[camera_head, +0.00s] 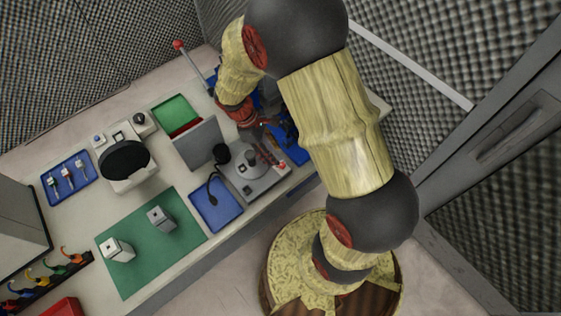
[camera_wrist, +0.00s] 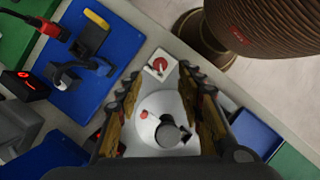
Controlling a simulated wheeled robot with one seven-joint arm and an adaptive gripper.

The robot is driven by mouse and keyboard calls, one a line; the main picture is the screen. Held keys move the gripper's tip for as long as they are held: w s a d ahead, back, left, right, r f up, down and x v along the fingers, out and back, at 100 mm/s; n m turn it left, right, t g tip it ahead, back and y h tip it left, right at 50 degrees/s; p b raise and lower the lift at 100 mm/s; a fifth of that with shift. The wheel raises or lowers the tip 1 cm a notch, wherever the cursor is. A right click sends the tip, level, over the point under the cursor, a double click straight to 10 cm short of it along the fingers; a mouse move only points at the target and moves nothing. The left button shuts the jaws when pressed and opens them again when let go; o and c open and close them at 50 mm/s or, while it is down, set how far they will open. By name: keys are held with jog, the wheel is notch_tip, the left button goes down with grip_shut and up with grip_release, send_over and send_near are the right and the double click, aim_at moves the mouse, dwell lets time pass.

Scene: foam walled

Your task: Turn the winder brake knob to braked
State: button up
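My gripper (camera_wrist: 160,74) is open in the wrist view, with one finger on each side of a white rounded piece (camera_wrist: 155,109). A dark grey round knob (camera_wrist: 168,133) and a small red mark show on this piece. Just beyond the fingertips is a small white square plate with a red round knob (camera_wrist: 159,64). I cannot tell for certain which knob is the winder brake knob, or whether a finger touches anything. In the head view my gripper (camera_head: 266,125) is over the right end of the bench, and partly hides what is below it.
A blue tray (camera_wrist: 97,62) lies left of my gripper.

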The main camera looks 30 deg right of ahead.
aim_at(282, 164)
jog(key=b+x, duration=0.1)
jog(key=x, duration=0.6)
jog(key=shift+c, duration=0.7)
jog(key=c, duration=0.7)
grip_shut()
